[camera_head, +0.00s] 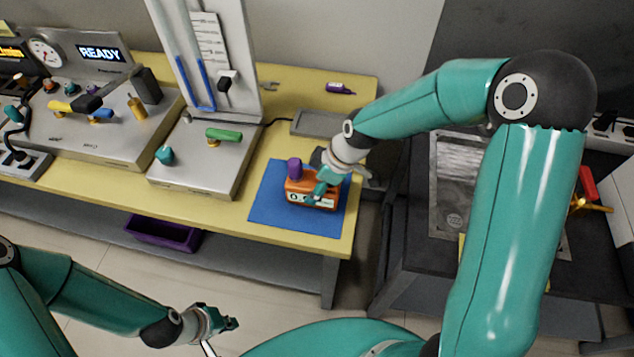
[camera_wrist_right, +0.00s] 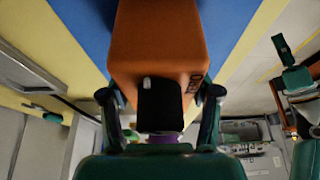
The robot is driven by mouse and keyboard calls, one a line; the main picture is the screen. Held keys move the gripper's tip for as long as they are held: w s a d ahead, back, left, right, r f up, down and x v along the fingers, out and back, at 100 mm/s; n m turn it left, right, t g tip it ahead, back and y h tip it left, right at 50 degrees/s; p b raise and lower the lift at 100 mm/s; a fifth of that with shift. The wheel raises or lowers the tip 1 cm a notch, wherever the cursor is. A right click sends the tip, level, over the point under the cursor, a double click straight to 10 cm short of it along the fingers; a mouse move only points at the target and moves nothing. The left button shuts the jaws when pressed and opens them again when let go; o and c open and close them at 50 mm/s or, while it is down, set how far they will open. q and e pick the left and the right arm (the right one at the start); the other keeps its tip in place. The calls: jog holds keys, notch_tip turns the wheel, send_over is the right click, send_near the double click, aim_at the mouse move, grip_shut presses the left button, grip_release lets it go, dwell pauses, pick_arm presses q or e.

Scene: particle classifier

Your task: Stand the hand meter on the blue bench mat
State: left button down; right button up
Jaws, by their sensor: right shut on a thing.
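The hand meter (camera_head: 300,187) is orange with a purple knob on top and a pale label on its front. In the head view it appears upright over the blue bench mat (camera_head: 268,208), within its outline; I cannot tell whether its base touches the mat. My right gripper (camera_head: 322,184) is shut on it from the right side. In the right wrist view the orange body (camera_wrist_right: 165,45) and a black part lie between the fingers of my right gripper (camera_wrist_right: 160,108), with the blue mat (camera_wrist_right: 88,22) behind. My left gripper (camera_head: 230,323) is low, in front of the bench, away from the meter.
The yellow bench (camera_head: 235,218) carries a grey panel with a green handle (camera_head: 224,135) left of the mat. A grey tray (camera_head: 318,123) lies behind the mat, and a small purple bottle (camera_head: 340,89) farther back. A dark cart (camera_head: 400,255) stands to the right.

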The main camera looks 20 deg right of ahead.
jog(key=o, duration=1.5)
jog(key=shift+r, duration=0.15)
jog(key=v, duration=1.1)
jog(key=shift+s+d+r+b, duration=0.2)
jog(key=shift+r+b, duration=0.15)
jog(key=shift+b, duration=0.05)
